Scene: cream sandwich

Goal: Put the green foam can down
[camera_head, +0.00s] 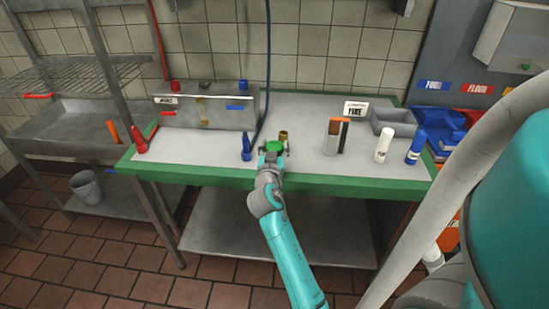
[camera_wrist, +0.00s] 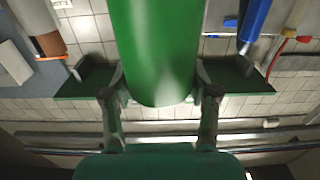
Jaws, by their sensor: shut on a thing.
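The green foam can (camera_wrist: 155,50) fills the upper middle of the wrist view, between the two fingers of my gripper (camera_wrist: 160,85). In the head view only its green top (camera_head: 275,146) shows, in my gripper (camera_head: 271,153) above the front middle of the green-edged table (camera_head: 310,167). My gripper is shut on the can. My gripper and arm hide the can's lower part in the head view, so I cannot tell whether its base touches the table.
A blue bottle (camera_head: 246,147) stands just left of my gripper, and a brass-coloured piece (camera_head: 283,137) is close behind. To the right are a brown and orange item (camera_head: 334,137), a white bottle (camera_head: 383,145) and another blue bottle (camera_head: 416,148). A grey tray (camera_head: 400,128) sits behind them.

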